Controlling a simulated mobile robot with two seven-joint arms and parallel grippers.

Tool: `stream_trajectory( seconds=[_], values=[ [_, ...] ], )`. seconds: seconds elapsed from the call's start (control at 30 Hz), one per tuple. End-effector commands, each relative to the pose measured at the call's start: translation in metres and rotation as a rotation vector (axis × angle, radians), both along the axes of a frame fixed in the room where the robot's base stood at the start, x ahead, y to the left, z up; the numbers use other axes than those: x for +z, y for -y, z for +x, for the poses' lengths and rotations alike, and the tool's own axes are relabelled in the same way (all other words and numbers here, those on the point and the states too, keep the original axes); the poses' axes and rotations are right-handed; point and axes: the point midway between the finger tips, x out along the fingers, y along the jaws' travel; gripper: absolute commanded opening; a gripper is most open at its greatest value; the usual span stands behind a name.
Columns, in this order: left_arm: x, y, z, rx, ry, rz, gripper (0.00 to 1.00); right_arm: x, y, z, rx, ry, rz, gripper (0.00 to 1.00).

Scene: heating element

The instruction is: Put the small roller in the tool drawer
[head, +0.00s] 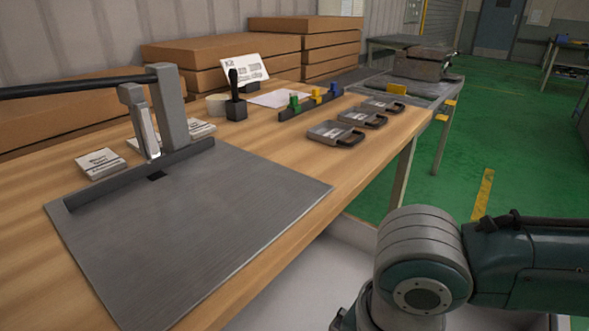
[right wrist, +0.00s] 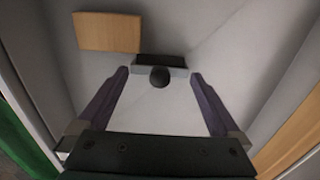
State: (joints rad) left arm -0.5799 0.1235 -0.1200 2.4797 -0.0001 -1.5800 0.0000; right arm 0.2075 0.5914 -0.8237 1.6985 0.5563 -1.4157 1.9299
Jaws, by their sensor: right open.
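In the right wrist view, a dark round end with a dark and grey bar behind it (right wrist: 160,77) lies between and just beyond my fingertips; it looks like a small roller seen along its handle, but I cannot be sure. My right gripper (right wrist: 159,73) is open, its purple fingers apart on either side of it, and holds nothing. The object is on a pale grey surface (right wrist: 215,30) with side walls, which may be the inside of a drawer. In the head view, a pale surface (head: 300,285) shows below the table's front edge. My left gripper is not in view.
A tan block (right wrist: 107,32) lies left of the round end. The wooden workbench (head: 345,165) carries a metal plate (head: 200,215) with a lever tool (head: 170,110), white packets (head: 100,163), and shallow trays (head: 336,133). Cardboard boxes (head: 220,52) stand behind. Green floor is open at right.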

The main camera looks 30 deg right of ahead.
Motion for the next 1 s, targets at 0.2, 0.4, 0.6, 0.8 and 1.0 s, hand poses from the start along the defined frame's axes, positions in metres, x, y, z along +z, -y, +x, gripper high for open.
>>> stream_trajectory(
  seconds=[0.2,0.4,0.6,0.8,1.0],
  values=[
    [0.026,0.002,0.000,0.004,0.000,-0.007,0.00,0.054,0.000,0.000,0.001,0.002,0.001,1.00],
    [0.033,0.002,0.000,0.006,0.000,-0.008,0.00,0.075,0.000,0.000,0.002,0.001,0.001,1.00],
    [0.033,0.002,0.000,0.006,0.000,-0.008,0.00,0.082,-0.028,-0.009,0.237,0.053,0.070,1.00],
    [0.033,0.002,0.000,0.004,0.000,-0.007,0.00,0.104,-0.055,-0.023,0.747,0.242,0.100,1.00],
    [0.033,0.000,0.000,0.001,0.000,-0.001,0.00,0.123,-0.028,-0.040,1.127,0.322,-0.060,1.00]
  ],
)
